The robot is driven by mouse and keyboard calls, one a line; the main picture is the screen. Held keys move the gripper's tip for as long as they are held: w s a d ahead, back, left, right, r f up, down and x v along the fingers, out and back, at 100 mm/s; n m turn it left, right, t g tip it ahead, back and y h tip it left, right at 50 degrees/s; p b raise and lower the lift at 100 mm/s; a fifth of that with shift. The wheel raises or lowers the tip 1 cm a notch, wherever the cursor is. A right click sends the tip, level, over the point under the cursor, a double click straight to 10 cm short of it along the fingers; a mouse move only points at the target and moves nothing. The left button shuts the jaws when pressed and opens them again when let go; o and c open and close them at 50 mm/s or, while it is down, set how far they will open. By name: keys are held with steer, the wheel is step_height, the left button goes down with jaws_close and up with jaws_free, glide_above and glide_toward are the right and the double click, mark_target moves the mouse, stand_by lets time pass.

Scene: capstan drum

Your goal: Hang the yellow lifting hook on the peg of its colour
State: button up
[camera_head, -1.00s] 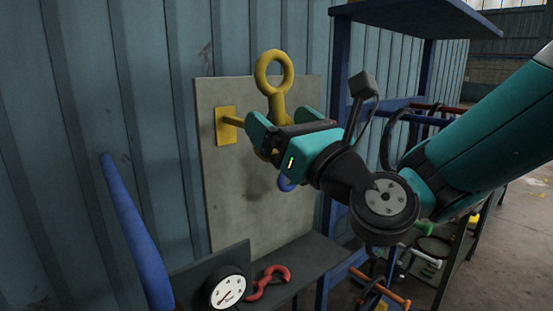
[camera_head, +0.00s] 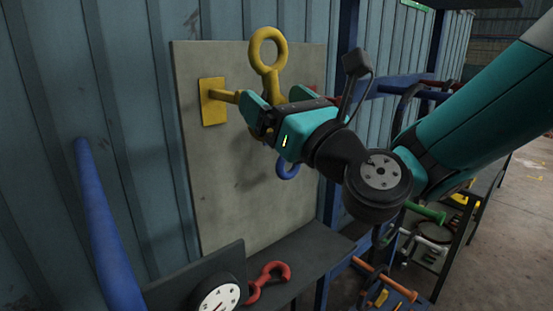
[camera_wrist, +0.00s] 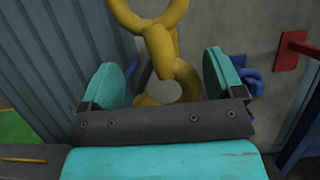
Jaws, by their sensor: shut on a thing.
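The yellow lifting hook (camera_head: 267,50) is upright in front of the grey board, with its ring on top. My gripper (camera_head: 272,110) is shut on it below the ring. In the wrist view the hook (camera_wrist: 165,45) stands between my two jaws (camera_wrist: 160,85), its curved lower end low between them. The yellow peg (camera_head: 230,96) sticks out from a yellow plate (camera_head: 212,102) on the left of the board. The hook's ring is above and right of the peg. The peg's tip is hidden behind my gripper, so I cannot tell whether the hook touches it.
The grey board (camera_head: 220,205) stands against the corrugated wall. A blue hook (camera_head: 287,170) shows below my gripper. A red plate (camera_wrist: 292,52) is at right in the wrist view. A red hook (camera_head: 267,281) and a gauge (camera_head: 217,295) are on the shelf below; a blue bar (camera_head: 105,230) rises at left.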

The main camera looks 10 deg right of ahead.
step_height(320, 180, down, 7)
steer(key=b, duration=0.7)
steer(key=w+a+f+p, duration=0.1)
steer(key=w+a+p, duration=0.5)
steer(key=w, duration=0.3)
steer(key=shift+w+a+f+p, duration=0.25)
steer(key=shift+w+a+p, duration=0.1)
steer(key=shift+p, duration=0.15)
stand_by(0.5)
stand_by(0.6)
steer(key=o, duration=1.1)
steer(key=shift+f, duration=0.15)
